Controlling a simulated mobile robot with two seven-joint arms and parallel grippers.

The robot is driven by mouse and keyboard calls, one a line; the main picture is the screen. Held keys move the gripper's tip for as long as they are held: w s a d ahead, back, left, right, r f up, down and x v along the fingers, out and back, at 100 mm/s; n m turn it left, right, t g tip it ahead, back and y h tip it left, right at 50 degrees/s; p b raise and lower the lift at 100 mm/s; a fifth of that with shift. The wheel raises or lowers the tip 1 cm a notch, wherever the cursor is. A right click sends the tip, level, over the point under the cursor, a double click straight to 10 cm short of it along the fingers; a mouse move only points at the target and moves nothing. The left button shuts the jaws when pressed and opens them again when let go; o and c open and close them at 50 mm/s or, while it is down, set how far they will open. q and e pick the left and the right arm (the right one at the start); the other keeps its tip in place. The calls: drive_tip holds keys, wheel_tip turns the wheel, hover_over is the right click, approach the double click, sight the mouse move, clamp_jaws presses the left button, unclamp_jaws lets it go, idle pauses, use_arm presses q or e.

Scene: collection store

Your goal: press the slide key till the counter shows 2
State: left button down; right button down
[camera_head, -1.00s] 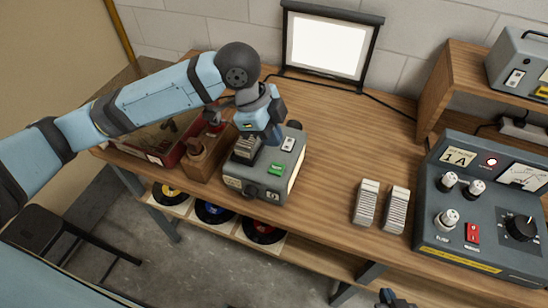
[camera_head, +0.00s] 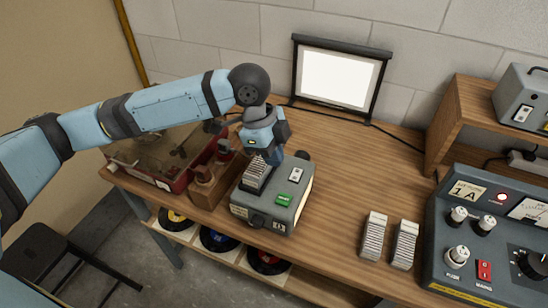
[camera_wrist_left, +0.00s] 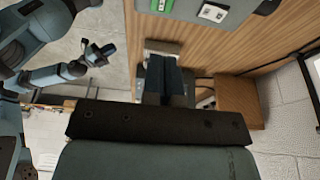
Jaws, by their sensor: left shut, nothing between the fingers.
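The grey slide projector (camera_head: 263,206) stands on the wooden bench. On its top are a green key (camera_head: 284,199), a white switch (camera_head: 296,174) and a tray of slides (camera_head: 257,175). My left gripper (camera_head: 274,158) is shut and empty, above the projector behind the green key. In the left wrist view the shut fingers (camera_wrist_left: 165,80) are apart from the green key (camera_wrist_left: 152,4), which is cut by the top edge. My right gripper (camera_wrist_left: 106,50) shows small there; its jaws are unclear.
A wooden block with knobs (camera_head: 205,182) and a red-edged case (camera_head: 150,165) stand left of the projector. Two slide stacks (camera_head: 374,236) and a grey control panel (camera_head: 480,235) are on the right. A lit screen (camera_head: 338,76) stands behind. Bench between is clear.

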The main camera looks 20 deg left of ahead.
sight(285, 199)
use_arm(q)
drive_tip(key=x, duration=1)
drive_tip(key=shift+a+p, duration=0.3)
drive_tip(key=shift+a, duration=0.1)
drive_tip(key=shift+w+f, duration=0.1)
drive_tip(key=shift+f, duration=0.6)
